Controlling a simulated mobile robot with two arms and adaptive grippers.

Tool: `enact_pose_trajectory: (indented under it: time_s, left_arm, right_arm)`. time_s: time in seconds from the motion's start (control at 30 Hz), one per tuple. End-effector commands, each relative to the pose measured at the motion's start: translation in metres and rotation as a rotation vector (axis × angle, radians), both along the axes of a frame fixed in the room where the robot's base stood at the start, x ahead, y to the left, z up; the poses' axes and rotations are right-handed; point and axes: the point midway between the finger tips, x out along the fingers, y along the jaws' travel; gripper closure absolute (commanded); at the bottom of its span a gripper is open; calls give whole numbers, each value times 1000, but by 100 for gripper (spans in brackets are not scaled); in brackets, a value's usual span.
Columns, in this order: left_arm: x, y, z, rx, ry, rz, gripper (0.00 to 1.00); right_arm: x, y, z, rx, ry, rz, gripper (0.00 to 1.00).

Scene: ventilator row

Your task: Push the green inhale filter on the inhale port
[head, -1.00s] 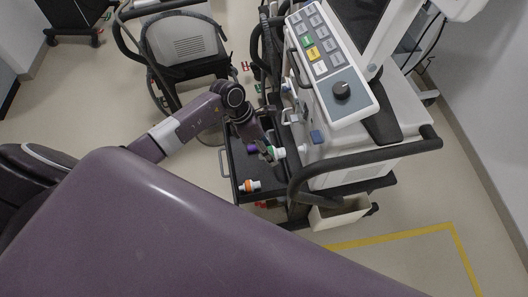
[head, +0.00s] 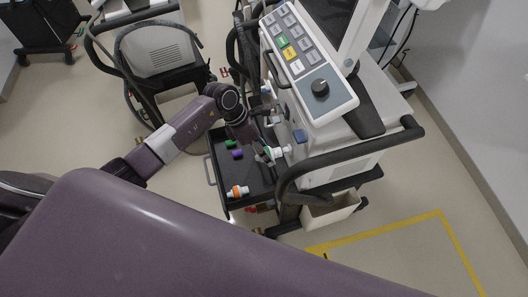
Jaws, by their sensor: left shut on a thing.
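The green inhale filter (head: 268,153), green with a white end, is in the head view at the side of the ventilator. My left gripper (head: 262,153) is shut on it, and the fingers hide part of it. The filter's white end points right, at the white inhale port (head: 287,150) low on the ventilator's side. Filter and port look in line and very close. I cannot tell whether they touch or how far the filter is on. My right gripper is not in view.
Below the gripper is a dark drawer tray (head: 262,183). It holds an orange-and-white filter (head: 238,191), a purple piece (head: 237,155) and a green piece (head: 231,144). A blue piece (head: 300,136) sits above the port.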

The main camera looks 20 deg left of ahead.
Motion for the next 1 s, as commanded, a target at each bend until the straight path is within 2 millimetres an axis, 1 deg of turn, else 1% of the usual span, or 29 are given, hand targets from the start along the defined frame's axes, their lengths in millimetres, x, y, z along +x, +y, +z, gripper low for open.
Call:
enact_pose_trajectory:
  time_s: [0.47,1.0]
  left_arm:
    - [1,-1,0,-1,-1,0,83]
    - [7,-9,0,-1,-1,0,83]
  right_arm:
    - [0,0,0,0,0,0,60]
    - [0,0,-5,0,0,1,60]
